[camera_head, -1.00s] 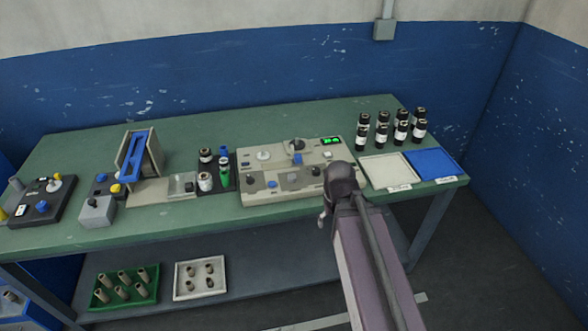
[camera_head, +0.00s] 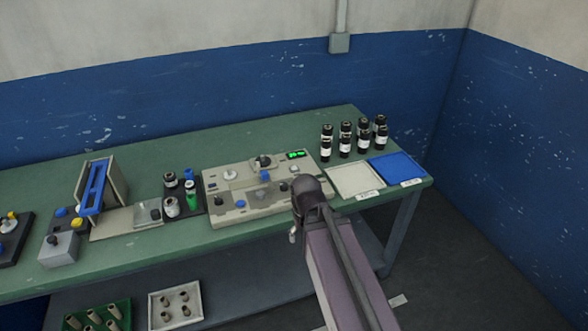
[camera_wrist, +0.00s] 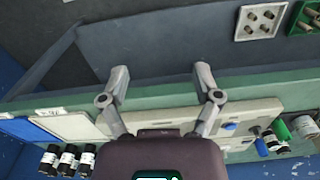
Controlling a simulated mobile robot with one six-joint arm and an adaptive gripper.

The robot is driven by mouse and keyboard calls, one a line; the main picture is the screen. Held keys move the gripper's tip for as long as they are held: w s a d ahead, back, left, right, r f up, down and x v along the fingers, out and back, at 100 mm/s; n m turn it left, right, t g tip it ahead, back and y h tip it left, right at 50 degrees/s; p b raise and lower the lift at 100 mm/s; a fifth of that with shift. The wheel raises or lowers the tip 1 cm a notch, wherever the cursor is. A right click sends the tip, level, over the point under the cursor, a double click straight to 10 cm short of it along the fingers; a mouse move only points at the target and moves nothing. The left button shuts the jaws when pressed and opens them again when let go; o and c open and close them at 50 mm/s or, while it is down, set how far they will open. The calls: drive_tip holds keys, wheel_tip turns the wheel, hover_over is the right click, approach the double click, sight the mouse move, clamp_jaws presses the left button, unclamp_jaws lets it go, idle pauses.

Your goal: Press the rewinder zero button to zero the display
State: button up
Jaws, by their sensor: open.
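The rewinder is probably the beige control panel (camera_head: 218,213) on the green bench, with a lit green display (camera_head: 297,155); its digits are too small to read. The panel carries a dark knob, pale round parts and blue buttons, including one in the middle (camera_head: 265,176). I cannot tell which is the zero button. My gripper (camera_wrist: 162,73) is open and empty, its fingers spread apart over the bench's front edge in the wrist view. The panel (camera_wrist: 262,110) lies beyond its base there, partly hidden by the gripper body. In the head view my arm hides the panel's front right corner.
A white tray (camera_head: 340,189) and a blue tray (camera_head: 398,169) lie right of the panel, with several dark bottles (camera_head: 345,146) behind. Bottles (camera_head: 172,207) and a blue-topped stand (camera_head: 95,187) are on the left. A lower shelf holds trays of small rolls (camera_head: 153,314).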

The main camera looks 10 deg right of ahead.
clamp_jaws()
idle(1.4)
